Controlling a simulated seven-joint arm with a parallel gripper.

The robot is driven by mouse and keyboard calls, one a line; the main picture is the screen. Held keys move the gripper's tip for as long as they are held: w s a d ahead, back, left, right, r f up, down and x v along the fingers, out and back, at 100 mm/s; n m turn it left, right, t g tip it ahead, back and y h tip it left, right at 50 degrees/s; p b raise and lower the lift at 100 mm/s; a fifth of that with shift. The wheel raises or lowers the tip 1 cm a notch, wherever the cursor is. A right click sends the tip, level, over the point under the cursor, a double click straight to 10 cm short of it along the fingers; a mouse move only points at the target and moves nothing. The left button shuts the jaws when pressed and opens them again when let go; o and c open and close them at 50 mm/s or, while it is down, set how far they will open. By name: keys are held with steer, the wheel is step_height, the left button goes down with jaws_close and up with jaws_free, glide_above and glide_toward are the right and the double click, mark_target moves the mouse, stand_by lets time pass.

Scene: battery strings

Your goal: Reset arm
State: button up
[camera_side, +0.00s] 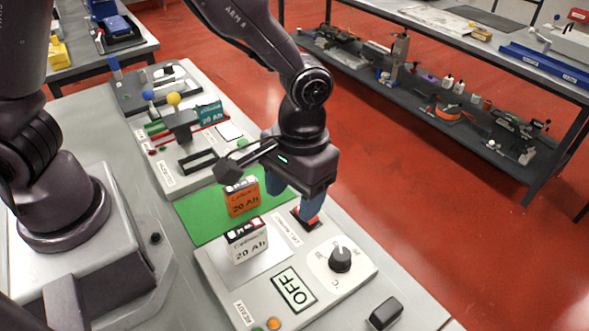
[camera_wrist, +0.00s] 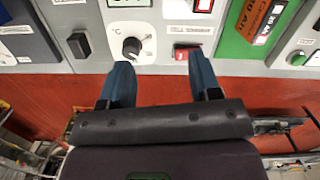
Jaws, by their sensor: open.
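My gripper (camera_side: 294,202) is open and empty, with blue fingers pointing down over the near panel. In the wrist view its fingers (camera_wrist: 160,75) are spread apart. One fingertip is close to a red rocker switch (camera_side: 309,218), also in the wrist view (camera_wrist: 188,52); I cannot tell whether they touch. An orange 20 Ah battery (camera_side: 243,200) stands on the green mat (camera_side: 201,222). A white 20 Ah battery (camera_side: 249,243) stands on the near panel's pale plate. A teal 20 Ah battery (camera_side: 209,113) is on the far panel.
The near panel has a black dial (camera_side: 341,259), a display reading OFF (camera_side: 293,289) and an orange button (camera_side: 273,324). A black block (camera_side: 385,312) sits at its right. The far panel carries yellow (camera_side: 173,99) and blue balls. A shelf bench (camera_side: 440,75) stands across the red floor.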

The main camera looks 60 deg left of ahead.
steer(key=s+a+r+m+t, duration=0.1)
steer(key=s+a+r+t, duration=0.2)
steer(key=s+a+r, duration=0.2)
steer(key=s+a+r+m+t, duration=0.1)
steer(key=s+a+r+t, duration=0.2)
steer(key=a+r, duration=0.7)
step_height(320, 180, up, 4)
steer(key=shift+s+a+f+t, duration=0.1)
steer(key=shift+s+a+t, duration=0.25)
steer(key=shift+s, duration=0.5)
